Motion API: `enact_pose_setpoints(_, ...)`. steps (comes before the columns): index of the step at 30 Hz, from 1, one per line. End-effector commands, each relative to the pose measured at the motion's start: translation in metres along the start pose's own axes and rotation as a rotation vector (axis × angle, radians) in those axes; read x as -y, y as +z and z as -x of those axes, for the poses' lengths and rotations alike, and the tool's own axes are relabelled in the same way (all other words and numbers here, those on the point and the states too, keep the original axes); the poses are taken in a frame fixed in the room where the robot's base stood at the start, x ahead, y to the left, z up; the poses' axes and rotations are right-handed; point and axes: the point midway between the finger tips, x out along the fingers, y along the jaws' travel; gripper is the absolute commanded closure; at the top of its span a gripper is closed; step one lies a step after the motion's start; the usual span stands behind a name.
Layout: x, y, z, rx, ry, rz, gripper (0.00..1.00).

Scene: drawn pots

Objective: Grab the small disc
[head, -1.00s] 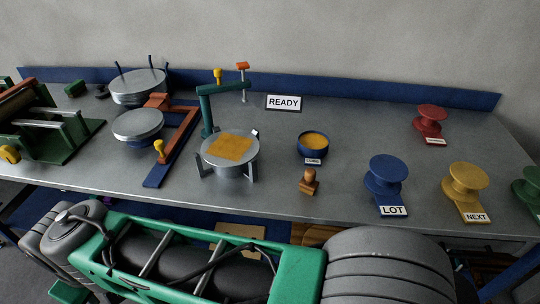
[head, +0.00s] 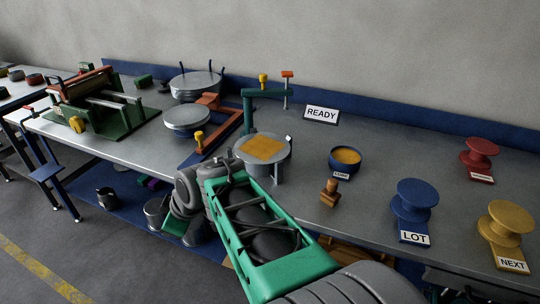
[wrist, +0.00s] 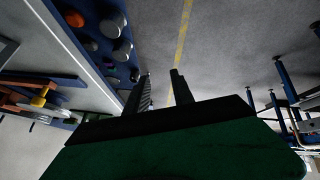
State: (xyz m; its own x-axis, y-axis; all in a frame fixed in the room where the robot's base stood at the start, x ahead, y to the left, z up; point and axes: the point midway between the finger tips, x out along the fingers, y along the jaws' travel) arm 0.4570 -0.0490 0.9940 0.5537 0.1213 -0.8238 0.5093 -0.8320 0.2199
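Two round grey discs are on the bench in the head view. The smaller one (head: 187,117) sits in front, beside an orange-brown frame. The larger one (head: 196,82) is behind it, with dark posts around it. I take the front one as the small disc. My gripper is low at the bench's front edge, away from both discs; its fingers are not clear in the head view. In the wrist view my gripper (wrist: 160,90) has two dark fingers apart with only floor between them.
A grey pot (head: 263,150) with a yellow square top stands right of the discs. A green roller machine (head: 100,104) is to the left. A blue bowl (head: 345,160), blue spool (head: 414,200) and yellow spool (head: 505,222) are at right. Pots sit below the bench.

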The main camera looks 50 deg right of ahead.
Motion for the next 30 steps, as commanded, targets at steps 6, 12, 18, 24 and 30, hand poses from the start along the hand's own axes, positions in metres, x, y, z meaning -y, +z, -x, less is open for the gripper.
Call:
enact_pose_setpoints(6, -0.153, 0.079, -0.042, -0.321, 0.398, 0.541, 0.71)
enact_pose_setpoints(12, -0.226, 0.167, 0.012, -0.305, 0.885, 0.824, 0.71)
enact_pose_setpoints(18, -0.244, 0.179, 0.03, -0.263, 1.014, 0.889, 0.71)
enact_pose_setpoints(24, -0.264, 0.16, 0.016, -0.265, 1.011, 0.889, 0.71)
enact_pose_setpoints(30, -0.284, 0.143, -0.003, -0.264, 1.009, 0.887, 0.71)
